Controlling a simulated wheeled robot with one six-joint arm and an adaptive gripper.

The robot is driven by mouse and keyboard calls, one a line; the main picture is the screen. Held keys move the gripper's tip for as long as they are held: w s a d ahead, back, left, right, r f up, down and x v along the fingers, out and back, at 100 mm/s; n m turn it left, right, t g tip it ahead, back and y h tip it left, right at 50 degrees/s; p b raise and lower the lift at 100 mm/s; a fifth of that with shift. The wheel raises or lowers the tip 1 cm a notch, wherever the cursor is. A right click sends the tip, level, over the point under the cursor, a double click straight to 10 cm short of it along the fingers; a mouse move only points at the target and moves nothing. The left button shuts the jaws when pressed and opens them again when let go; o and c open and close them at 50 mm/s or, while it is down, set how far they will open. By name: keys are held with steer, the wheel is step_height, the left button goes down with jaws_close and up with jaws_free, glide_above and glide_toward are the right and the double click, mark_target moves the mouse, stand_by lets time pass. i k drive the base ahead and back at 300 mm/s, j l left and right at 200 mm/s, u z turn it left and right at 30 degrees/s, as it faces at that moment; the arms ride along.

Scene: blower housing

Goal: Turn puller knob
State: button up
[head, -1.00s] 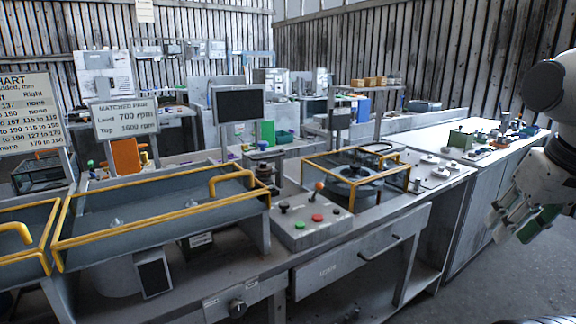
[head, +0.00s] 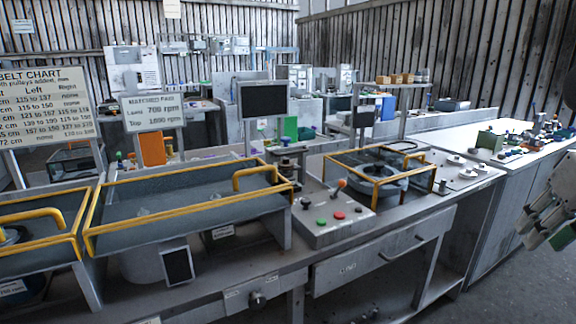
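A round dark knob (head: 257,299) sits on the front face of the bench, below the yellow-railed trays, between small label plates too small to read. A control box (head: 333,222) on the bench top carries a black knob (head: 305,203), a green button, a red button and an orange-tipped lever (head: 340,186). I cannot tell which knob belongs to the puller. My gripper (head: 545,238) hangs at the right edge, partly cut off, far from both knobs. A green patch shows at its fingers. I cannot tell whether they are open.
Yellow-railed trays (head: 190,201) cover the left of the bench. A yellow frame (head: 378,180) surrounds a round grey part. A drawer (head: 380,262) with a handle is in the bench front. A side bench (head: 505,160) stands right. Open floor (head: 500,290) lies at lower right.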

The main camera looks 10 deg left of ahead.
mark_target(286, 139)
steer(key=i+l+u, duration=0.1)
steer(key=i+u, duration=0.3)
steer(key=i+l+u, duration=0.35)
steer(key=i+j, duration=0.05)
steer(key=j, duration=0.05)
